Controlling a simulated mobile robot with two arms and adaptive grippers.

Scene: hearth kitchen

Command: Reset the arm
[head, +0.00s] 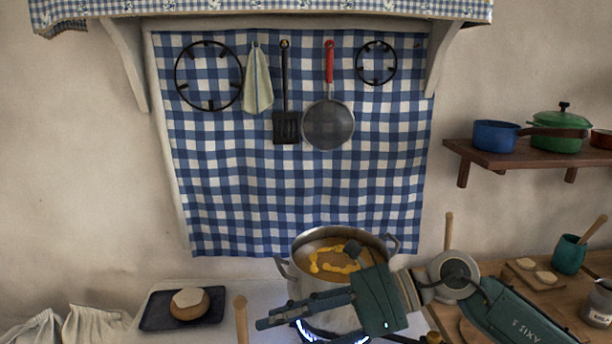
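My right arm comes in from the lower right, and its dark green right gripper (262,324) points left across the front of a metal pot (297,286). The fingers look close together from this side, but I cannot tell whether they are open or shut. I see nothing clearly held in them. The gripper hides much of the pot's front. My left gripper is not in view.
The pot holds brownish liquid with yellow pieces, above a blue flame (306,329). A dark tray (152,311) with a round loaf (189,304) lies left. Upright wooden rods (241,322) stand nearby. A teal cup (568,255) and a jar (598,305) stand right, below a shelf (500,158).

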